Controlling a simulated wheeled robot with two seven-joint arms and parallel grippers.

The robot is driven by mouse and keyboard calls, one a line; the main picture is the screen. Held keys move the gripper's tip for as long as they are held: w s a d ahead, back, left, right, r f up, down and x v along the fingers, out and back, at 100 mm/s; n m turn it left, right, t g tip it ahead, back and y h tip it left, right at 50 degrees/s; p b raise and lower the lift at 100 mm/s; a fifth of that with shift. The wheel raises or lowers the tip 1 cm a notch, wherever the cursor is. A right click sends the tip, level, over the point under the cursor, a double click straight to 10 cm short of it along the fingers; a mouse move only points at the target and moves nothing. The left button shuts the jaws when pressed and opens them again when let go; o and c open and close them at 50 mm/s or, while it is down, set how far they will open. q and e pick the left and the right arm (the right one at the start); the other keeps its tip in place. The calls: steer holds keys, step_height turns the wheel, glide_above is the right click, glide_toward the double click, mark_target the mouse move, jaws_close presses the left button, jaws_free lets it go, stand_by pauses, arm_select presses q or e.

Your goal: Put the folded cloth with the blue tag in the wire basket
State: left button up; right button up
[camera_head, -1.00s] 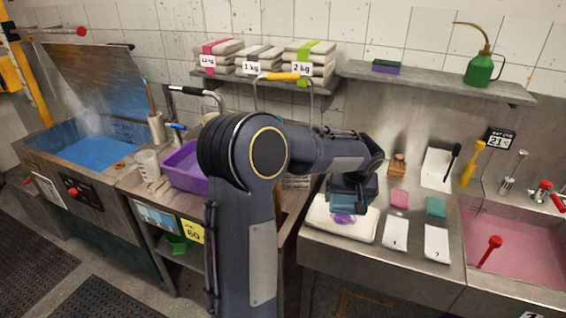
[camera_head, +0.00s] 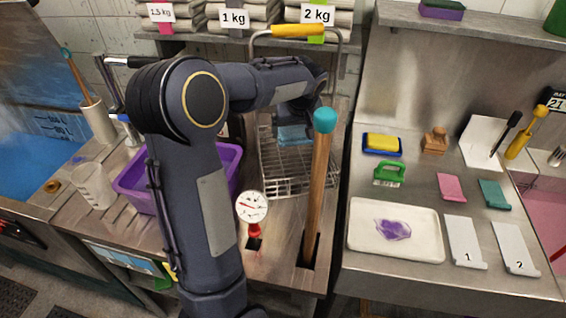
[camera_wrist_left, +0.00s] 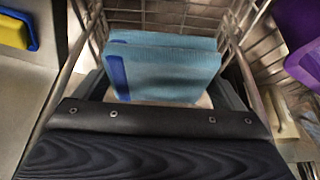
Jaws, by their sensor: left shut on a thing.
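The folded cloth (camera_head: 293,135) is light blue. In the left wrist view the cloth (camera_wrist_left: 170,62) shows a dark blue tag (camera_wrist_left: 118,76) along its left edge. My left gripper (camera_head: 297,119) is shut on the cloth, at the wire basket's upper part. The wire basket (camera_head: 290,182) stands behind the wooden-handled tool, and its mesh (camera_wrist_left: 180,16) lies around the cloth in the left wrist view. I cannot tell whether the cloth touches the basket floor. The fingertips are mostly hidden. My right gripper is not in view.
A wooden handle with a teal knob (camera_head: 325,121) stands upright in front of the basket. A red-based dial gauge (camera_head: 252,206) is front left of it, and a purple tub (camera_head: 133,183) is further left. A white tray (camera_head: 362,238) with a purple patch lies right.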

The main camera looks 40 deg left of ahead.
mark_target(297, 140)
arm_select(q)
steer(key=f, duration=0.6)
steer(key=shift+a+f+p, duration=0.15)
steer(key=shift+a+p, duration=0.05)
steer(key=shift+p, duration=0.1)
steer(key=shift+f, duration=1.95)
steer(key=shift+f, duration=0.15)
steer(key=o, duration=0.7)
steer(key=shift+o, duration=0.8)
steer(key=shift+d+r, duration=0.1)
steer(key=shift+r, duration=0.3)
steer(key=v, duration=1.1)
steer(key=shift+s+d+r+b, duration=0.1)
steer(key=shift+r+b, duration=0.1)
steer(key=shift+b, duration=0.15)
